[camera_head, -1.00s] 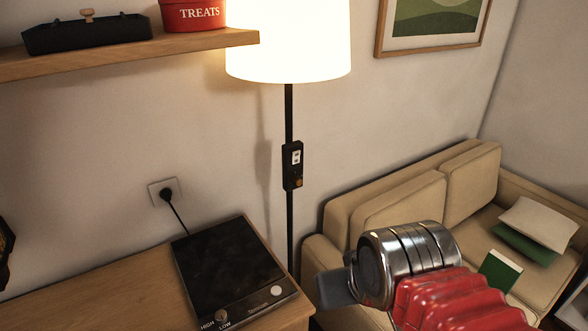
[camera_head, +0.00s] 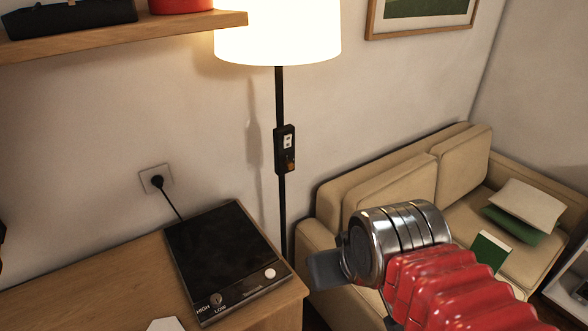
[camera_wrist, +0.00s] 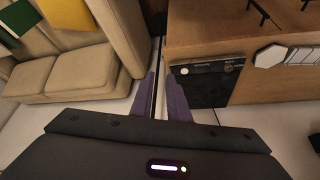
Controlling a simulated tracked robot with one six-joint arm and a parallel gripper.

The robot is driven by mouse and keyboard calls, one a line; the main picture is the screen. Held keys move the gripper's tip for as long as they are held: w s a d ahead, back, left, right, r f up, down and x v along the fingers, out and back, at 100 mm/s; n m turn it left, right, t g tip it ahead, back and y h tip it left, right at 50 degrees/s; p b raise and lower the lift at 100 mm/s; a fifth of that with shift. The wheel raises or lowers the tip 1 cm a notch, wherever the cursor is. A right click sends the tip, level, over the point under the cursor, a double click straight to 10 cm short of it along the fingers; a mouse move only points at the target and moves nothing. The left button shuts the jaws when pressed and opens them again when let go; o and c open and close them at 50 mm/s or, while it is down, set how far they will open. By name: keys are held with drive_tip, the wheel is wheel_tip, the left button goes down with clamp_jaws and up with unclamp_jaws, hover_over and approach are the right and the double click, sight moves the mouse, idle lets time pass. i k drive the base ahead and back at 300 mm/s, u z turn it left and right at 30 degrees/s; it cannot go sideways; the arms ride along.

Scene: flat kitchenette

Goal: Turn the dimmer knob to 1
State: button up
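The dimmer knob (camera_head: 290,165) is a small orange-brown knob low on a black control box (camera_head: 284,150), which has a small white display too small to read. The box is fixed to the thin black pole of a lit floor lamp (camera_head: 279,40). My gripper (camera_head: 318,270) is in front of and below the box, slightly right of the pole, and apart from the knob. In the wrist view, my gripper (camera_wrist: 161,75) has its two fingers apart with nothing held. The thin pole shows in the gap between them; the knob cannot be made out there.
A black hot plate (camera_head: 225,255) with its own knob (camera_head: 216,299) sits on a wooden counter (camera_head: 110,285) at left. Its cord runs to a wall socket (camera_head: 157,179). A shelf (camera_head: 120,38) is above. A beige sofa (camera_head: 400,175) stands at right behind my arm.

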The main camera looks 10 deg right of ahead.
sight(289, 164)
drive_tip(key=u, duration=1.35)
drive_tip(key=k, duration=0.9)
drive_tip(key=u, duration=0.45)
drive_tip(key=i, duration=0.5)
drive_tip(key=z, duration=0.05)
